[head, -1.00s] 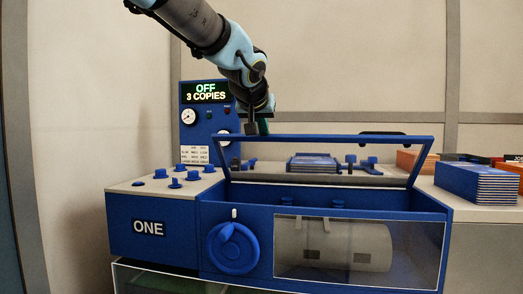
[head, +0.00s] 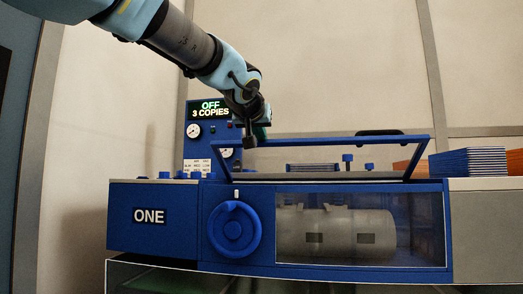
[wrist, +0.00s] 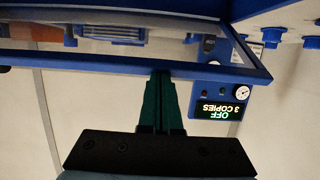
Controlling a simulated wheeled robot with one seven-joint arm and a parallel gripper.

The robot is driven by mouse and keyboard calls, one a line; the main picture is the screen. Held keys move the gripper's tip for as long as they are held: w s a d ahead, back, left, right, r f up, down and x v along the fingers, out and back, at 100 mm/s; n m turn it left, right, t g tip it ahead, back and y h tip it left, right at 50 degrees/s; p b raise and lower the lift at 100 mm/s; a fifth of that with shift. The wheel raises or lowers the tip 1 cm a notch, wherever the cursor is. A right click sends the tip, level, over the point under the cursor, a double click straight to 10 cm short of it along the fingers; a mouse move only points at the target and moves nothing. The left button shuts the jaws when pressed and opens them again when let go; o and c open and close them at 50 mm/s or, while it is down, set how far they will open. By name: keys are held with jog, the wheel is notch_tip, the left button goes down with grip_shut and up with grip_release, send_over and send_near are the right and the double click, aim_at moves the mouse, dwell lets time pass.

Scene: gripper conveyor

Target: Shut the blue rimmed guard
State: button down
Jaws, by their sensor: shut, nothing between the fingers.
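The blue rimmed guard (head: 330,141) is a clear panel in a blue frame on top of the blue machine marked ONE (head: 150,250). It stands tilted up, its upper rim raised above the machine. My gripper (head: 249,143) is shut and empty, pointing down at the left part of that upper rim. In the wrist view my green fingertips (wrist: 161,76) are together and overlap the edge of the blue rim (wrist: 90,62). I cannot tell whether they touch it.
A panel reading OFF, 3 COPIES (head: 209,110) stands behind on the left. The machine front has a blue handwheel (head: 234,229) and a window with a grey drum (head: 335,232). Blue stacked sheets (head: 468,163) and an orange block (head: 514,161) lie at the right.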

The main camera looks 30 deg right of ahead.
jog(key=shift+s+a+f+t+h+b, duration=0.1)
jog(key=shift+a+f+t+h+b, duration=0.1)
jog(key=shift+f+b, duration=0.3)
jog(key=shift+s+a+f+t+h+b, duration=0.1)
jog(key=shift+f+t+b, duration=0.15)
jog(key=shift+b, duration=0.4)
jog(key=shift+s+f+b, duration=0.15)
jog(key=shift+f+b, duration=0.1)
jog(key=shift+b, duration=0.45)
notch_tip(320, 180, down, 7)
jog(key=s+a+b, duration=0.1)
jog(key=s+b, duration=0.1)
jog(key=b, duration=0.9)
jog(key=shift+a, duration=0.25)
jog(key=shift+b, duration=0.3)
jog(key=shift+r, duration=0.1)
